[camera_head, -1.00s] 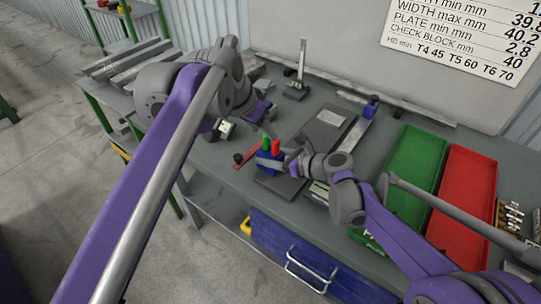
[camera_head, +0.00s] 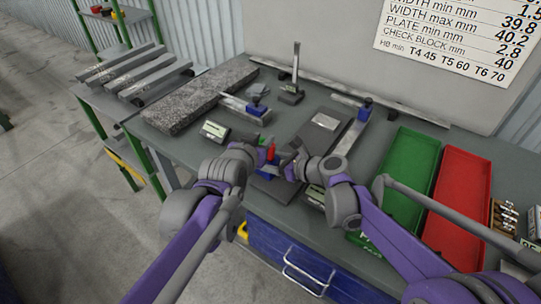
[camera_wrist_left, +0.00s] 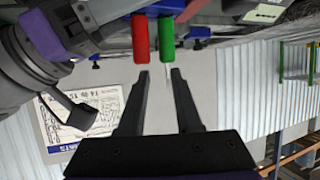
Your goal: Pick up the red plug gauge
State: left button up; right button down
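The red plug gauge (camera_head: 271,152) stands upright by a blue block (camera_head: 269,170) near the table's front edge, partly hidden by my left gripper in the head view. In the left wrist view the red handle (camera_wrist_left: 140,40) is at top centre, with a green handle (camera_wrist_left: 172,31) close to its right. My left gripper (camera_wrist_left: 160,76) is open and empty there. Its fingertips are just short of the two handles, the left finger roughly in line with the red one. My right gripper (camera_head: 288,166) is just right of the blue block; its fingers are too small to read.
A green tray (camera_head: 412,165) and a red tray (camera_head: 465,190) lie on the right. A granite slab (camera_head: 195,100), a small display unit (camera_head: 214,131) and a dark plate (camera_head: 325,130) lie on the table (camera_head: 285,115). A stand (camera_head: 294,85) rises behind.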

aim_at(271, 159)
pick_arm(q)
jog(key=s+a+f+t+h, duration=0.1)
jog(key=s+f+t, duration=0.3)
jog(key=s, duration=0.6)
jog(key=shift+t, duration=0.4)
jog(key=shift+x, duration=5.75)
grip_shut()
jog(key=shift+r, duration=0.1)
